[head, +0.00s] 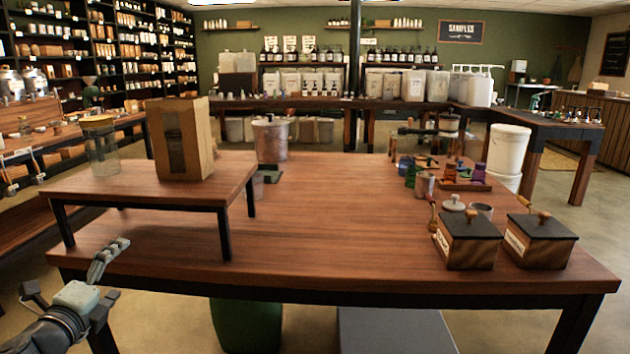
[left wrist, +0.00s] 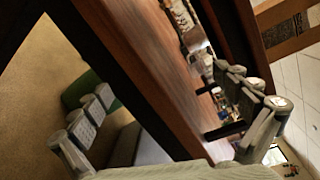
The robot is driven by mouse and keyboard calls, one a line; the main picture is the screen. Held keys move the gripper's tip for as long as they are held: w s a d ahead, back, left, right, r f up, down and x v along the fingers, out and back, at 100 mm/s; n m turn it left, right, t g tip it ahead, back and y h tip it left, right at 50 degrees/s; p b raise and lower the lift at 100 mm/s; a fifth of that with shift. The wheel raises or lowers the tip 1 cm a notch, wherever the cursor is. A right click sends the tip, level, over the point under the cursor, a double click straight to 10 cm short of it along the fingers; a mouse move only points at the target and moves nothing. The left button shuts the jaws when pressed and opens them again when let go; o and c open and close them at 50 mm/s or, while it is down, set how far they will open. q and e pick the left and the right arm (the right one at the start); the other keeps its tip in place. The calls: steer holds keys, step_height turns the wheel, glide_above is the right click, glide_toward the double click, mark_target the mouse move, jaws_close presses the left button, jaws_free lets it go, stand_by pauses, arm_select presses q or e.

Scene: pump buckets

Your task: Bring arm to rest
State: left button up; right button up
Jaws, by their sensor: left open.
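My left gripper (head: 110,272) is low at the left of the head view, beside the front left corner of the wooden table (head: 330,235). It is open and empty. In the left wrist view its two grey fingers (left wrist: 163,84) are spread wide apart, with the table's edge and dark frame showing between and beyond them. Nothing sits between the fingers. The forearm comes in from the bottom left. I cannot tell whether a finger touches the table edge. My right arm and gripper are not in view.
A raised shelf (head: 160,185) on the table holds a glass jar (head: 102,152) and a cardboard box (head: 183,140). Two lidded wooden boxes (head: 468,248) (head: 540,248) stand at the right. A green bin (head: 245,325) is under the table. The table's middle is clear.

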arm_select(q)
steer(key=s+a+f+n+g+y, duration=0.3)
steer(key=s+a+f+n, duration=0.15)
steer(key=f, duration=0.25)
steer(key=s+a+f+n+g+y, duration=0.2)
steer(key=s+a+f+n+g, duration=0.15)
steer(key=s+a+f, duration=0.35)
steer(key=s+a+f+n+g+y, duration=0.1)
steer(key=s+a+f+n+g, duration=0.2)
steer(key=s+f, duration=0.35)
steer(key=s+a+f+n+g+y, duration=0.1)
steer(key=s+a+f+n+g, duration=0.15)
steer(key=s+f+n, duration=0.35)
steer(key=s+d+f+n+h, duration=0.1)
steer(key=d+f, duration=0.3)
steer(key=d, duration=0.5)
steer(key=s+d+f+n+g+h, duration=0.1)
steer(key=s+d+f+h, duration=0.2)
steer(key=d, duration=0.6)
steer(key=s+d+f+n+g+h, duration=0.1)
steer(key=s+d+f, duration=0.2)
steer(key=d, duration=0.6)
step_height(320, 180, down, 2)
steer(key=shift+d+f+h, duration=0.15)
steer(key=shift+d+h, duration=0.2)
steer(key=shift+h, duration=0.05)
steer(key=shift+s, duration=0.1)
